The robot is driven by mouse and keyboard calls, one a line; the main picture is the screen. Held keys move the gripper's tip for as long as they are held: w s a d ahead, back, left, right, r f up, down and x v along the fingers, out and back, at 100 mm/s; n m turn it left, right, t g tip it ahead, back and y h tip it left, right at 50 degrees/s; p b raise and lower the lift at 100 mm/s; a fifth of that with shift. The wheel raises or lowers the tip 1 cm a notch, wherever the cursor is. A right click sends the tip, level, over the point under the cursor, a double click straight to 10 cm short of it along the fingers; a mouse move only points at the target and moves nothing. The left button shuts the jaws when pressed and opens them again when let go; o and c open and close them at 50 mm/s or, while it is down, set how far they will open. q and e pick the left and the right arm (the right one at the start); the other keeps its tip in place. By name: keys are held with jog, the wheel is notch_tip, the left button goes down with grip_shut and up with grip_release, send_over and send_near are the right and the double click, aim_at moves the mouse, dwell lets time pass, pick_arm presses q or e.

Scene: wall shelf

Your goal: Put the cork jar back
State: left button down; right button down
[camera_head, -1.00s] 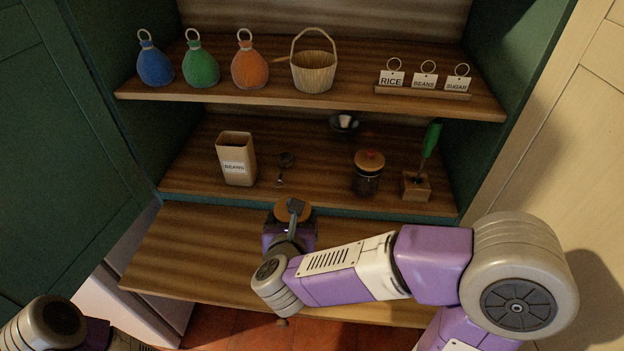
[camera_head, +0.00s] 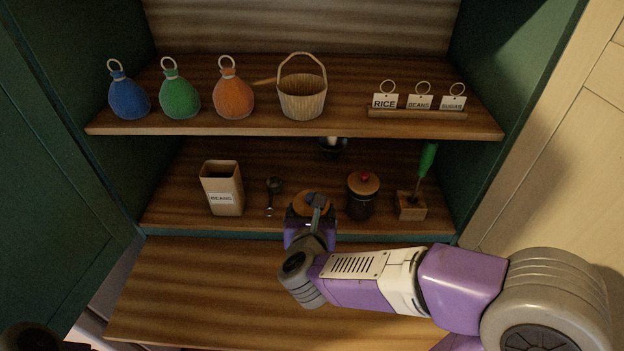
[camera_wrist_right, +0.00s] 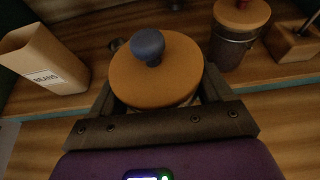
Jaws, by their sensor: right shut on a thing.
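My right gripper (camera_head: 311,222) is shut on a cork jar with a round cork lid and a blue-grey knob (camera_head: 312,201). In the right wrist view the cork lid (camera_wrist_right: 155,72) sits between the two dark fingers; the jar's body is mostly hidden below it. The held jar is upright at the front of the lower shelf (camera_head: 165,205). I cannot tell whether it touches the shelf. A second cork-lidded jar with a red knob (camera_head: 361,200) stands just right of it, and also shows in the right wrist view (camera_wrist_right: 234,45).
A beans carton (camera_head: 222,190) and a metal scoop (camera_head: 272,192) are left of the held jar. A wooden block (camera_head: 411,206) with a green-handled tool stands at right. A dark bowl (camera_head: 333,149) is behind. The upper shelf (camera_head: 330,132) overhangs. The lower board (camera_head: 190,290) is bare.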

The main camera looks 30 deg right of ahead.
jog(key=shift+w+r+b+x, duration=0.15)
jog(key=shift+b+x, duration=0.15)
jog(key=shift+x, duration=1.65)
jog(key=shift+r+b+x, duration=0.15)
jog(key=shift+b+x, duration=0.15)
jog(key=shift+x, duration=1.65)
jog(key=shift+w+r+b+x, duration=0.15)
jog(key=shift+b+x, duration=0.15)
jog(key=shift+x, duration=1.65)
pick_arm(q)
jog(key=shift+f, duration=0.35)
pick_arm(e)
jog(key=shift+s+r, duration=0.1)
jog(key=shift+f+b, duration=0.2)
jog(key=shift+b, duration=0.1)
pick_arm(q)
jog(key=shift+f, duration=0.2)
pick_arm(e)
grip_release()
